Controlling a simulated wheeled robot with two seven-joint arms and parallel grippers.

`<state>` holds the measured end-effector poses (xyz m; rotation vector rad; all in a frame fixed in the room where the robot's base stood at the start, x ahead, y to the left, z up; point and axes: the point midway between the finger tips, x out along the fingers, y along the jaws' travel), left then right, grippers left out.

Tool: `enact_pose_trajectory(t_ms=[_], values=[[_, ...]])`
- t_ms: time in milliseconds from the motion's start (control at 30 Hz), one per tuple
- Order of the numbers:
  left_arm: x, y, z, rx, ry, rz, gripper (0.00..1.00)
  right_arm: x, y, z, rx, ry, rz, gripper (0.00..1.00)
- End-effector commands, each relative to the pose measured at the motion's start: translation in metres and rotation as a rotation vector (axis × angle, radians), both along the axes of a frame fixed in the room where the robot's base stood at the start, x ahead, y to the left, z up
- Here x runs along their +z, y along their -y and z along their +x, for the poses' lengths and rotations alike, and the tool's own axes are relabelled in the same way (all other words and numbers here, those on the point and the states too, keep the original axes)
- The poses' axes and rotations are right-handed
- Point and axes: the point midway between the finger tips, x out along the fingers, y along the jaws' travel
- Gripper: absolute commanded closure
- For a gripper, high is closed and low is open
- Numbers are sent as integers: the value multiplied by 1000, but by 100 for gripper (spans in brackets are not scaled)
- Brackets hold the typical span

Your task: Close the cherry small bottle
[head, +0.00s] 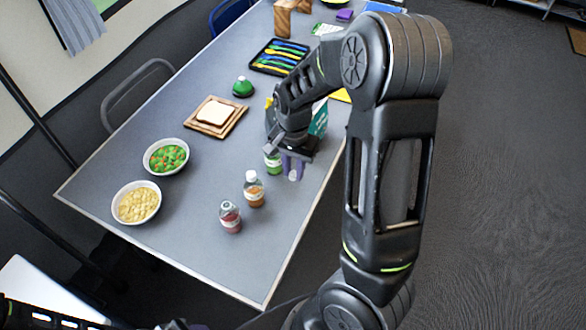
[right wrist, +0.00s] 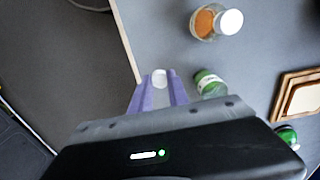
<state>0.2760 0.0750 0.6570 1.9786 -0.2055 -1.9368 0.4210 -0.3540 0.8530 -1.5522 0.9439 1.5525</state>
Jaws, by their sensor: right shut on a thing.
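The cherry small bottle (head: 230,217), with red contents, stands upright on the table near its front edge. Its top looks clear, with no white cap visible on it. My right gripper (head: 292,170) is above the table's right edge, up and to the right of this bottle and apart from it. Its purple fingers, also in the right wrist view (right wrist: 158,92), are shut on a small white cap (right wrist: 159,76). The cherry bottle is not seen in the right wrist view. My left gripper does not show clearly; only dark parts of my left arm are at the bottom left.
An orange bottle (head: 254,190) with a white cap stands close beside the cherry bottle. Two bowls (head: 136,203) (head: 166,157) and a bread board (head: 235,126) lie left. The table's front (head: 250,270) is clear.

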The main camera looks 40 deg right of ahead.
Motion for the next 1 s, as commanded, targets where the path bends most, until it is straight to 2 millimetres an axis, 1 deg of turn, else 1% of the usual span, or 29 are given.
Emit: enact_pose_trajectory(t_ms=[67,167,267,367,400,500,600,633,700,767,967,1000], values=[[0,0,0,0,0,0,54,2,-2,3,15,1,0,100],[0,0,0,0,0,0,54,11,-11,15,95,3,-1,100],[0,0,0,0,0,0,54,29,-30,38,256,5,-3,100],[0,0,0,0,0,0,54,56,-61,64,480,6,-5,100],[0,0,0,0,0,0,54,69,-75,74,576,6,-5,100],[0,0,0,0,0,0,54,99,-110,93,802,4,-4,100],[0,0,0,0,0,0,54,123,-138,103,974,3,-2,100],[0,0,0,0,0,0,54,127,-144,104,1011,2,-2,100],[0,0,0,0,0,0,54,135,-153,106,1071,0,-1,100],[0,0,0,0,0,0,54,138,-157,106,1093,0,0,100],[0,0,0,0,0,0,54,139,-157,106,1096,0,0,100],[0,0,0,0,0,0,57,139,-157,106,1096,0,0,100]])
